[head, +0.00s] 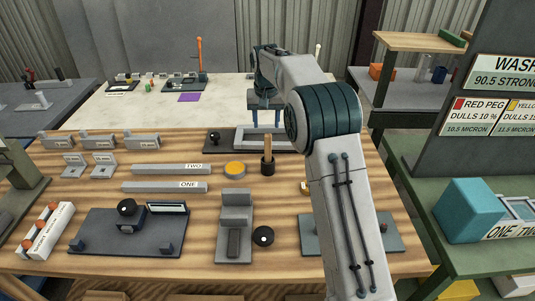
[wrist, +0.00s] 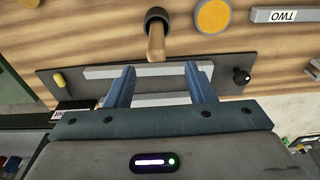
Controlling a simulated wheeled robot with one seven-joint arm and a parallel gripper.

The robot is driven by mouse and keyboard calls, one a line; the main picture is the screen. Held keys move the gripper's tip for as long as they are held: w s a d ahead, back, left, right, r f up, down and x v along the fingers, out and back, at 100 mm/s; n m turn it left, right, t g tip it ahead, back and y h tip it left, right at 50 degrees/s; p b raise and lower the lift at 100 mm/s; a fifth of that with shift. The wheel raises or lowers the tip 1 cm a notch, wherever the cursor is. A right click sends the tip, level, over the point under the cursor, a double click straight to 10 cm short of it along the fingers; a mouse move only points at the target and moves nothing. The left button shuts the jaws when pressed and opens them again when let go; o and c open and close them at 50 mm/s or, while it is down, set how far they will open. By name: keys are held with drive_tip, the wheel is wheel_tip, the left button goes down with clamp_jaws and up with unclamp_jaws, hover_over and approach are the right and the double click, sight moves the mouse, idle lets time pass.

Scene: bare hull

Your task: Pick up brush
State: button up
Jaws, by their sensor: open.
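A wooden handle, which looks like the brush (head: 267,148), stands upright in a small dark cup (head: 267,166) on the wooden bench. The cup hides its lower end. In the wrist view the brush (wrist: 156,42) and the dark cup (wrist: 157,16) are at the top centre, just beyond the fingertips. My gripper (head: 265,118) is partly hidden by my arm in the head view, above the bench's far edge. In the wrist view my gripper (wrist: 159,68) has its two blue fingers spread apart with nothing between them, above a dark plate (wrist: 62,82).
A yellow-orange disc (head: 235,169) and long grey bars marked TWO (head: 170,169) and ONE (head: 165,188) lie left of the cup. A grey block fixture (head: 235,225) stands nearer. The dark plate with light bars (head: 214,143) lies behind the cup. A pale table (head: 120,118) is beyond.

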sight(268, 145)
drive_tip(key=f, duration=0.5)
drive_tip(key=shift+w+f, duration=0.1)
drive_tip(key=shift+w, duration=0.2)
drive_tip(key=shift+w+d+f+p, duration=0.15)
drive_tip(key=shift+f+p, duration=0.45)
drive_tip(key=shift+f, duration=0.8)
drive_tip(key=shift+d+f+p, duration=0.1)
drive_tip(key=shift+f+p, duration=0.5)
drive_tip(key=shift+f, duration=0.75)
clamp_jaws()
